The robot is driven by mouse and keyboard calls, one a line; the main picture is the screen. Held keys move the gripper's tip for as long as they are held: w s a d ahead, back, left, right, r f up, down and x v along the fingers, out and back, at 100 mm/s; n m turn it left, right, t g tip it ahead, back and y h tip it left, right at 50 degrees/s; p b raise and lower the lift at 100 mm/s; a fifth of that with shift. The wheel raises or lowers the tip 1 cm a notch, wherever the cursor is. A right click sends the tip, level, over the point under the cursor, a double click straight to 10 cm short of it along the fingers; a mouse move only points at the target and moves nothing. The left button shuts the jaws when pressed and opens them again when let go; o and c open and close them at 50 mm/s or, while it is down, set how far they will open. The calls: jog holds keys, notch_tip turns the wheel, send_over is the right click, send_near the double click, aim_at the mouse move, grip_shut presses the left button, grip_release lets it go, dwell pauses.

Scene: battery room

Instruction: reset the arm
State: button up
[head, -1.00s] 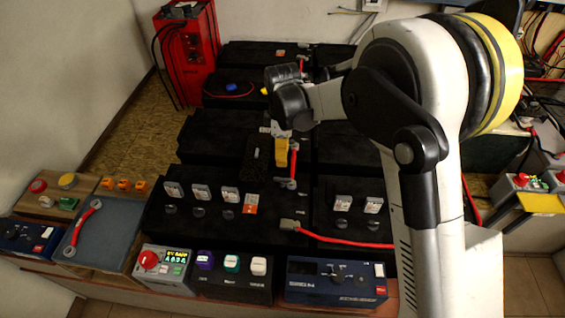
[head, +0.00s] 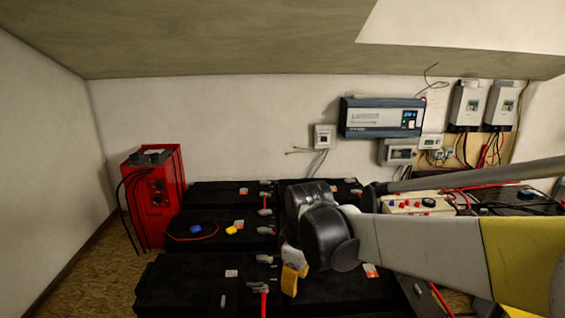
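My arm reaches in from the right edge in the head view, with its white and yellow links running leftward to a black wrist. My gripper (head: 293,272) hangs below the wrist, over the black battery bank (head: 180,285). A yellow piece shows at its lower end. I cannot tell whether this is a finger pad or something held. The wrist hides much of the gripper, so its opening is not clear.
A red charger unit (head: 153,198) with black cables stands at the left. A blue piece (head: 195,230) and a yellow piece (head: 231,230) lie on the batteries. An inverter (head: 381,118) and a small grey box (head: 322,136) hang on the back wall.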

jog(key=s+d+r+m+t, duration=0.2)
jog(key=s+d+m, duration=0.4)
jog(key=s+d, duration=0.2)
jog(key=s+d+r+m+t, duration=0.2)
jog(key=s+d+m+t, duration=0.1)
jog(key=s+d+m, duration=0.3)
jog(key=s+d, duration=0.2)
jog(key=s, duration=0.1)
jog(key=shift+s+r+h, duration=0.2)
jog(key=shift+s+h, duration=0.05)
jog(key=shift+h, duration=0.15)
dwell(0.5)
